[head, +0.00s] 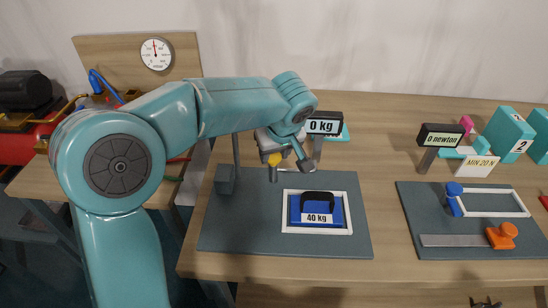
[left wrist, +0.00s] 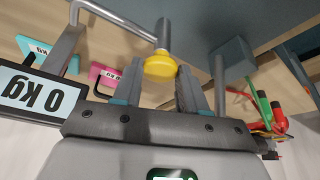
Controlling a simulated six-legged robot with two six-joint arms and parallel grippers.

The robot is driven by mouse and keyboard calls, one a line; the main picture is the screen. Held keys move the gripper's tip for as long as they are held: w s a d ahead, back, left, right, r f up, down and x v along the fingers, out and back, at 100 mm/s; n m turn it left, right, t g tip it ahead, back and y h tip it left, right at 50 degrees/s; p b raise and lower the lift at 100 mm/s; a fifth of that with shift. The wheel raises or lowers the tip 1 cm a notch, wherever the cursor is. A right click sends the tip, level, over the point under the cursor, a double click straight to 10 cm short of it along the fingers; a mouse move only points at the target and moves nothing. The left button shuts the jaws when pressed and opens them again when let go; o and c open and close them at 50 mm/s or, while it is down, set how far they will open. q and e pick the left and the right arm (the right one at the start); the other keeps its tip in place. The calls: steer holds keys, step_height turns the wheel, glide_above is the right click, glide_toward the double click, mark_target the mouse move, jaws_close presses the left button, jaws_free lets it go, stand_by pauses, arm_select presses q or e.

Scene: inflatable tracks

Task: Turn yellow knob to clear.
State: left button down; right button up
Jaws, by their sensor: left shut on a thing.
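The yellow knob (head: 274,159) sits on a grey post beside the 0 kg display (head: 324,126). In the left wrist view the yellow knob (left wrist: 160,68) lies between the two fingers of my left gripper (left wrist: 160,76). In the head view my left gripper (head: 288,156) reaches the knob from above and behind, partly covering it. Its jaws are shut on the knob. The display also shows in the left wrist view (left wrist: 38,95), upside down, reading 0 kg. My right gripper does not show.
A blue 40 kg weight (head: 317,214) with a black handle lies inside a white frame on a dark mat (head: 240,235). Another mat (head: 470,232) at right holds a blue knob and an orange piece. Teal blocks (head: 508,133) stand at the back right.

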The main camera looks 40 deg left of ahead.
arm_select(q)
steer(key=c, duration=0.6)
jaws_free()
steer(key=shift+r, duration=0.1)
steer(key=p+v, duration=0.2)
steer(key=v, duration=1.4)
steer(key=shift+d+r, duration=0.1)
steer(key=shift+s, duration=0.15)
